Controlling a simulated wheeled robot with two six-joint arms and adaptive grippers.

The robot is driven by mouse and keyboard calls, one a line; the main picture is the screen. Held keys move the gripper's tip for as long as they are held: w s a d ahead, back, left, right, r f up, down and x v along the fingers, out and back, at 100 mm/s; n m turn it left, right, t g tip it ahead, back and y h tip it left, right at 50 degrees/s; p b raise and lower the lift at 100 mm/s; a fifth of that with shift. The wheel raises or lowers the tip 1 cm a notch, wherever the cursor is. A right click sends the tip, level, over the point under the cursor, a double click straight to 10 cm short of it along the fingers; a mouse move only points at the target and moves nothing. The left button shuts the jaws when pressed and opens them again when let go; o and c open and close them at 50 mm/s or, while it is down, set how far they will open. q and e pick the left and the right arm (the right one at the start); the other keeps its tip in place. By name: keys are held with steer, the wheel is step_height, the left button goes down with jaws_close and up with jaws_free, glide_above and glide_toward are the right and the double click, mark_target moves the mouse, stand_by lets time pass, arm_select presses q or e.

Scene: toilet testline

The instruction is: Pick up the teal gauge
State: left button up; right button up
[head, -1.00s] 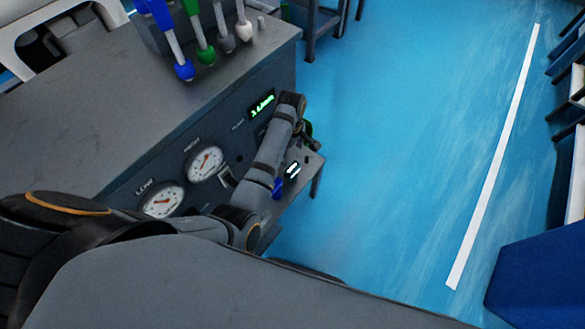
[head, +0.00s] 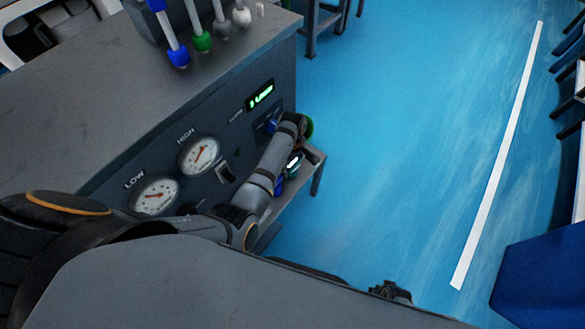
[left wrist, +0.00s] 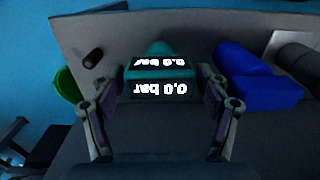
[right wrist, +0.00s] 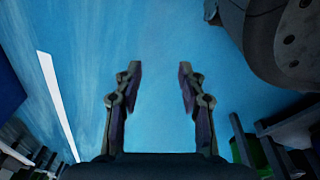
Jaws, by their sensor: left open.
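The teal gauge (left wrist: 152,47) with a lit "0.0 bar" display is in the left wrist view, on a grey shelf; its display also shows in the head view (head: 295,162), partly behind my left arm. My left gripper (left wrist: 160,92) is open, with one finger on each side of the gauge. I see no clear contact. In the head view my left wrist covers the gripper's fingers. My right gripper (right wrist: 160,72) is open and empty over the blue floor; part of it shows at the bottom of the head view (head: 390,291).
A blue object (left wrist: 255,78) lies close beside the gauge on the shelf. A green round object (left wrist: 67,84) is at the other side. The grey test bench (head: 225,105) with two dials stands behind my left arm. A blue box (head: 540,275) is at the right.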

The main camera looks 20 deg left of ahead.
arm_select(q)
steer(key=shift+c, duration=0.5)
steer(key=c, duration=0.9)
arm_select(e)
steer(key=shift+r, duration=0.15)
arm_select(q)
steer(key=shift+r+p, duration=0.2)
steer(key=shift+p, duration=0.1)
step_height(320, 180, up, 6)
steer(key=p, duration=0.7)
steer(key=shift+r, duration=0.15)
arm_select(e)
steer(key=s, duration=1.1)
arm_select(q)
steer(key=shift+r+p, duration=5.65)
steer(key=shift+p, duration=0.65)
arm_select(e)
step_height(320, 180, up, 13)
steer(key=shift+s+d, duration=0.2)
